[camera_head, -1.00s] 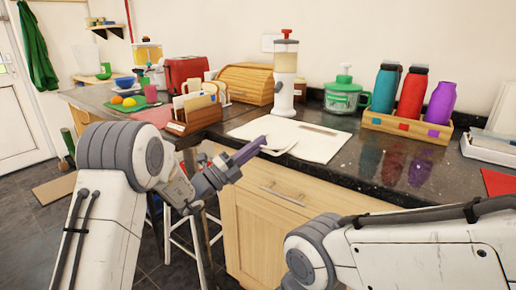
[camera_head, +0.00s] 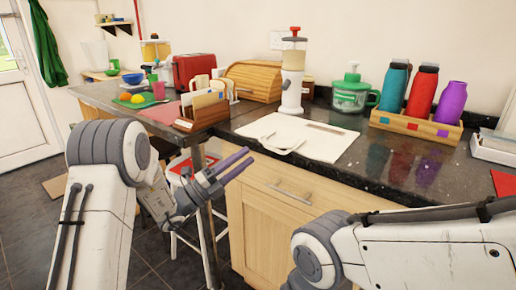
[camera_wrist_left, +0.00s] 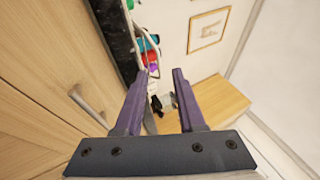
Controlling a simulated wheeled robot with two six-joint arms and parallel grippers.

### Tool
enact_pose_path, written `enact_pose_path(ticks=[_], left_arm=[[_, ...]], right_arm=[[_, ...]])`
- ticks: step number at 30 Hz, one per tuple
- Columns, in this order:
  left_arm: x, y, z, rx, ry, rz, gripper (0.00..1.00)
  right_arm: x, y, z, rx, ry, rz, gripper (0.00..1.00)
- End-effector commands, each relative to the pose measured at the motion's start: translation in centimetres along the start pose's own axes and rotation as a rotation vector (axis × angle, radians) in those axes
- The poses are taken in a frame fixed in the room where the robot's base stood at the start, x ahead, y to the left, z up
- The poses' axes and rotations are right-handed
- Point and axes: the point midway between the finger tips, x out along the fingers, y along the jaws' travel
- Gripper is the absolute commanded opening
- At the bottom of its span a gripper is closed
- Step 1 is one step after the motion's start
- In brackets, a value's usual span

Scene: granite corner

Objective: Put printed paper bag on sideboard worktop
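The printed paper bag (camera_head: 315,142) appears to be the flat white piece with a grey printed strip, lying on the dark sideboard worktop (camera_head: 375,160). Its pale handle loop reaches the front edge of the worktop. My left gripper (camera_head: 248,159) is open and empty, just in front of and left of the handle, apart from it. In the left wrist view, the open fingers (camera_wrist_left: 160,75) have nothing between them, and a white loop (camera_wrist_left: 142,32) shows beyond at the worktop edge. My right arm enters at lower right; its gripper is out of view.
A white dispenser (camera_head: 292,85) stands behind the bag, with a green-lidded jar (camera_head: 350,97) to its right. A wooden rack (camera_head: 415,125) holds several bottles. A letter holder (camera_head: 200,117) stands left. Drawer handles (camera_head: 290,191) stick out below the worktop.

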Motion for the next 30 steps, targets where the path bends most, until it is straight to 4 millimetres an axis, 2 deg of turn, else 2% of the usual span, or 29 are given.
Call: enact_pose_path(ticks=[3,9,19,22,23,26,28,30], left_arm=[[-2.2,0.0,0.1,-0.001,-0.003,0.000,0.38],[-4.1,0.0,0.0,-0.001,0.000,-0.001,0.38],[-4.4,-0.1,0.0,0.000,0.001,-0.001,0.38],[-4.2,0.1,-0.7,0.014,0.024,0.017,0.38],[-4.0,0.2,-1.2,0.027,0.045,0.034,0.38],[-3.7,1.1,-4.7,0.118,0.181,0.126,0.38],[-4.1,2.2,-8.5,0.234,0.346,0.214,0.38],[-5.7,3.3,-12.7,0.387,0.556,0.294,0.38]], right_arm=[[-0.1,0.0,0.0,0.000,0.000,0.000,0.42],[-0.2,0.0,0.0,0.000,0.000,0.000,0.42],[-0.1,0.0,0.0,0.000,0.000,0.000,0.42],[-0.2,0.0,0.0,0.000,0.000,0.000,0.42],[-0.2,0.0,0.0,0.000,0.000,0.000,0.42],[-0.2,0.0,0.0,0.000,0.000,0.000,0.42],[-0.2,0.0,0.0,0.000,0.000,0.000,0.42],[-0.2,0.0,0.0,0.000,0.000,0.000,0.42]])
